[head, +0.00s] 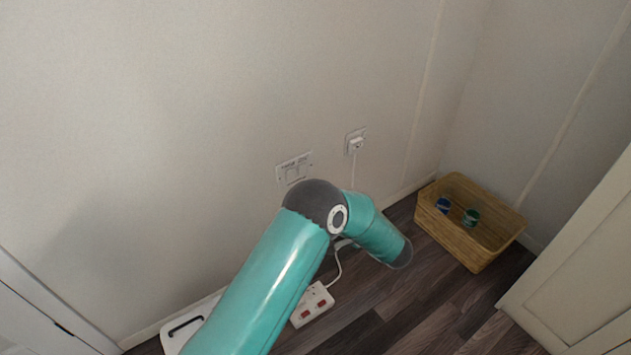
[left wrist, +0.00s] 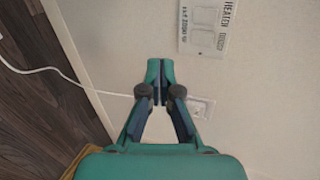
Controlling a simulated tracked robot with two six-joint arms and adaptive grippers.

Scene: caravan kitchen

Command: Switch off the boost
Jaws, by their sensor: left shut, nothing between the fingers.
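A white switch panel (head: 294,168) is on the wall, just above my left arm's elbow in the head view. It also shows at the top of the left wrist view (left wrist: 206,27), with two rocker switches side by side and dark lettering. One label reads HEATER; the rest is too small to read surely, and I cannot tell the rockers' positions. My left gripper (left wrist: 160,68) is shut and empty, in front of the wall. In the left wrist view its tips are below and left of the panel, apart from it. The head view does not show the gripper itself.
A wall socket with a white plug (head: 356,144) is right of the panel; its cable hangs down. A power strip (head: 312,304) with red switches lies on the floor. A wicker basket (head: 455,235) holding blue and green cans stands in the corner. A white cabinet (head: 580,270) is at right.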

